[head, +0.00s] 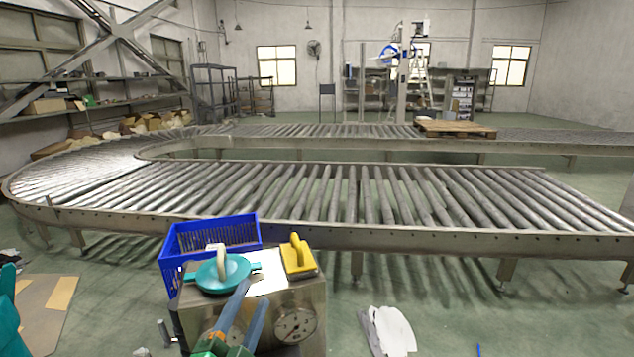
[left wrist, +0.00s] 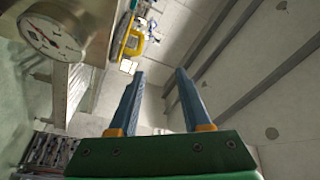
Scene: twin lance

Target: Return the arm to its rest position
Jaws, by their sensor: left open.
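My left gripper (head: 252,294) is at the bottom of the head view, with blue-grey fingers and a green body. Its fingers stand apart in front of a metal box (head: 308,298) with a round dial (head: 295,325). In the left wrist view the two fingers (left wrist: 160,73) are parallel and open, with nothing between them. The dial (left wrist: 50,35) shows there at the upper left, apart from the fingers. The gripper hides part of the box front in the head view. My right gripper is not in view.
On the box are a teal round item (head: 222,274) with a pale handle and a yellow-handled item (head: 299,257). A blue crate (head: 215,237) stands behind. A roller conveyor (head: 340,195) curves across beyond. White material (head: 390,330) lies on the floor to the right.

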